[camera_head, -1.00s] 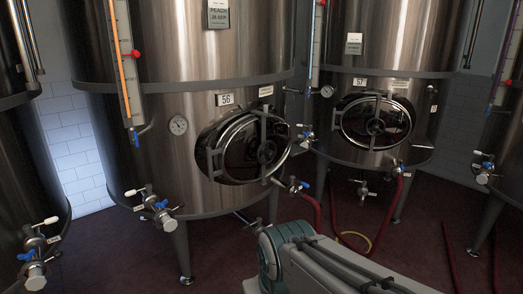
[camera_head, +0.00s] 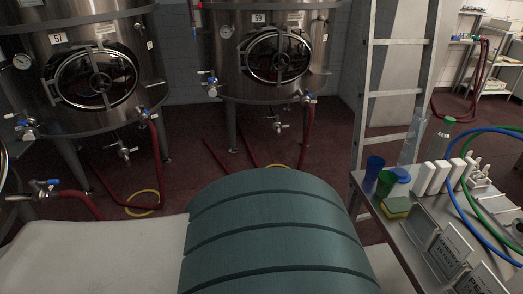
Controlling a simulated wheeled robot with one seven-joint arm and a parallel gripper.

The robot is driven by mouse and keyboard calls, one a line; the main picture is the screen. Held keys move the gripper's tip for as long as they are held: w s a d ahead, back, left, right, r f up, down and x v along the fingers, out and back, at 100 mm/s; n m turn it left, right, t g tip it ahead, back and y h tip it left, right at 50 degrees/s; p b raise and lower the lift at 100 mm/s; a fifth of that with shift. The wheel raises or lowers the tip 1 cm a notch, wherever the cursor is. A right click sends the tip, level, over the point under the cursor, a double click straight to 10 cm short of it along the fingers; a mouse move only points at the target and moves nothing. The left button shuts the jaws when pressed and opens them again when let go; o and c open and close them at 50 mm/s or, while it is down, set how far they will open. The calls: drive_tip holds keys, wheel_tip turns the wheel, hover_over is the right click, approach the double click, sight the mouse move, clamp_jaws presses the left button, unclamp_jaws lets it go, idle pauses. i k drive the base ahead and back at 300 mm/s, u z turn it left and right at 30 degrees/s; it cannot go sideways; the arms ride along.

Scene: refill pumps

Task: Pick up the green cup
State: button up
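The green cup (camera_head: 385,184) stands near the left end of a metal table (camera_head: 398,234) at the right of the head view. A taller blue cup (camera_head: 373,171) stands close behind it, to its left. A white container with a blue lid (camera_head: 400,178) is just to the cup's right, partly overlapped by it. A yellow and green sponge (camera_head: 396,208) lies in front of the cup. My gripper is out of view; only parts of my own arm fill the lower middle and left.
The table also holds a clear bottle (camera_head: 412,143), several white bottles (camera_head: 441,175), labelled signs (camera_head: 450,250) and a blue hose (camera_head: 466,212). A ladder (camera_head: 396,94) stands behind its left end. Steel tanks (camera_head: 262,45) and red hoses (camera_head: 160,160) are at left.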

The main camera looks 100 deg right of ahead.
sight(385, 185)
drive_tip(key=u, duration=2.75)
drive_tip(key=k, duration=2.3)
drive_tip(key=u, duration=1.7)
